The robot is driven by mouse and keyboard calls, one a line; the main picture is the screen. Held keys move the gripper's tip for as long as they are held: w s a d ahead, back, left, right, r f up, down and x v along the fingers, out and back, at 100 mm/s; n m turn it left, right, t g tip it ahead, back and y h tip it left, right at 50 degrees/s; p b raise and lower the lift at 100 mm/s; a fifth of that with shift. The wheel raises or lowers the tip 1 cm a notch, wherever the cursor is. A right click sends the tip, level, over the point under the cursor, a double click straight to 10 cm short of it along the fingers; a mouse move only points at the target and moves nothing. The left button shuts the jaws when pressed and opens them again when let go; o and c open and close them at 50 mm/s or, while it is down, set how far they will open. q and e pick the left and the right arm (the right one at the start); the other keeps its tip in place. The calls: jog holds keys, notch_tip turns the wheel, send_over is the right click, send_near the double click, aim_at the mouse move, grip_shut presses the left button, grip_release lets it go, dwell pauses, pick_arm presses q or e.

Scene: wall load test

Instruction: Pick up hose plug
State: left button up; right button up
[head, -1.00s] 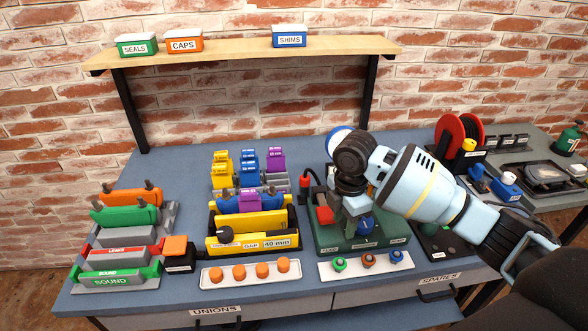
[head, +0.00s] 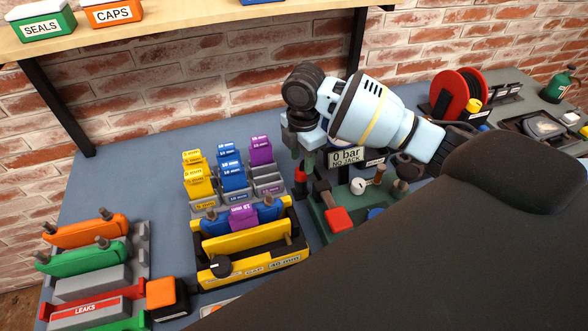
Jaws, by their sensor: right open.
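A small red and black upright piece (head: 300,182), which looks like the hose plug, stands between the coloured block rack and the green test stand (head: 318,222). My right gripper (head: 303,158) points down just above it, with its fingers apart and nothing seen between them. I cannot tell whether the fingers touch the piece. The stand carries a red block (head: 338,220), a small gauge (head: 358,186) and a sign (head: 345,157) reading 0 bar, no jack. My arm hides much of the stand. My left gripper is out of view.
A yellow gap fixture (head: 252,262) and a rack of yellow, blue and purple blocks (head: 231,172) stand left of the gripper. Orange and green clamps (head: 85,230) sit at far left. A shelf (head: 190,24) hangs above. A red reel (head: 458,92) is at right.

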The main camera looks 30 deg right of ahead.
aim_at(302, 169)
jog(key=shift+s+f, duration=0.15)
jog(key=shift+s, duration=0.15)
jog(key=shift+f, duration=0.9)
jog(key=shift+w+f, duration=0.1)
jog(key=shift+f, duration=0.3)
notch_tip(302, 169, down, 5)
jog(key=shift+w+r, duration=0.1)
jog(key=shift+w, duration=0.05)
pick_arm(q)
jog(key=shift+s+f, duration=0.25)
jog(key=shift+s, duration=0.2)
pick_arm(e)
jog(key=shift+c, duration=0.2)
jog(key=c, duration=0.7)
jog(key=shift+c, duration=0.5)
jog(key=shift+r, duration=0.1)
